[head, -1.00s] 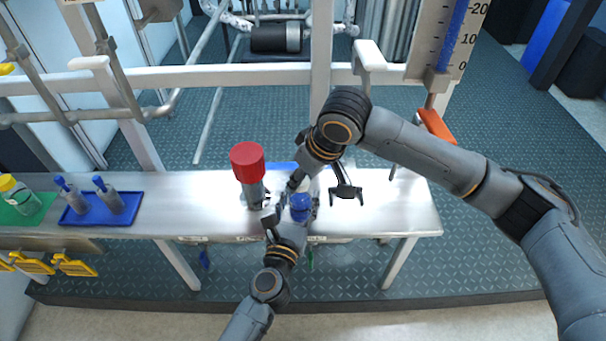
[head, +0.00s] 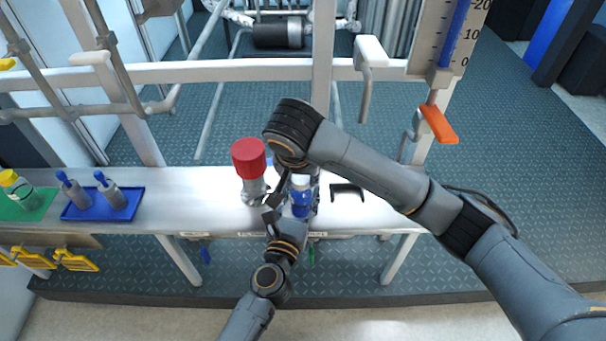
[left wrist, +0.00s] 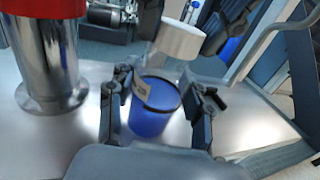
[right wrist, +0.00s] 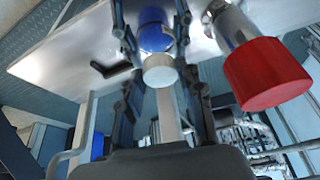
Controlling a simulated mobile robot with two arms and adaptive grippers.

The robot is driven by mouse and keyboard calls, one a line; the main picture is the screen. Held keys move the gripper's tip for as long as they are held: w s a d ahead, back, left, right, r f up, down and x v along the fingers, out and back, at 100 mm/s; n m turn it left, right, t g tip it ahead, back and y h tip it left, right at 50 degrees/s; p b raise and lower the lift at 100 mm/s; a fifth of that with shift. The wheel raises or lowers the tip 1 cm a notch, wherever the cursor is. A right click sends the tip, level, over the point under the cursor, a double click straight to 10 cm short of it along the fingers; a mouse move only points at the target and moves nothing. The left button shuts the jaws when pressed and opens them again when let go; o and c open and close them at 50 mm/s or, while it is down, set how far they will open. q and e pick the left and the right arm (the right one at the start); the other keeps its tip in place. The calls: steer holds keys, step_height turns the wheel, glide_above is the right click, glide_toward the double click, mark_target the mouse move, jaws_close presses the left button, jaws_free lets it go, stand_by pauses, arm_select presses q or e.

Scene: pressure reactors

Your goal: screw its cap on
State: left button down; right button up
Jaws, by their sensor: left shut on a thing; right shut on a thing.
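A blue bottle (head: 301,204) stands on the metal bench near its front edge, and it also shows in the left wrist view (left wrist: 152,122). My left gripper (left wrist: 160,96) is shut around the bottle's sides. A white cap (left wrist: 181,38) is held above the bottle by my right gripper (right wrist: 160,72), shut on it. In the left wrist view the cap looks tilted, with a gap between it and the bottle's dark rim. In the right wrist view the cap (right wrist: 159,76) overlaps the bottle, so contact cannot be judged there. My right arm partly hides both in the head view.
A metal cylinder with a red top (head: 249,158) stands close left of the bottle. A black bracket (head: 347,189) lies to the right. A blue tray (head: 80,212) with two blue-topped bottles is at the left. A rail (head: 230,75) runs behind the bench.

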steer(key=m, duration=0.2)
steer(key=m+h, duration=0.1)
steer(key=m, duration=0.1)
steer(key=m+h, duration=0.1)
steer(key=m, duration=0.1)
steer(key=shift+w+a+r+g, duration=0.15)
steer(key=shift+a+g, duration=0.2)
steer(key=shift+g, duration=0.05)
steer(key=m+g, duration=0.1)
steer(key=m, duration=0.1)
steer(key=m+h, duration=0.1)
steer(key=m, duration=0.2)
steer(key=shift+w+a+m+g+h, duration=0.1)
steer(key=shift+w+m+g+h, duration=0.1)
steer(key=shift+m+g+h, duration=0.15)
steer(key=m+g, duration=0.1)
steer(key=m, duration=0.3)
steer(key=shift+w+g, duration=0.2)
steer(key=shift+g, duration=0.15)
steer(key=m+g, duration=0.1)
steer(key=m, duration=0.2)
steer(key=m+g, duration=0.1)
steer(key=m, duration=0.2)
steer(key=shift+w, duration=0.15)
steer(key=o, duration=0.8)
steer(key=shift+c, duration=0.2)
steer(key=shift+r, duration=2.1)
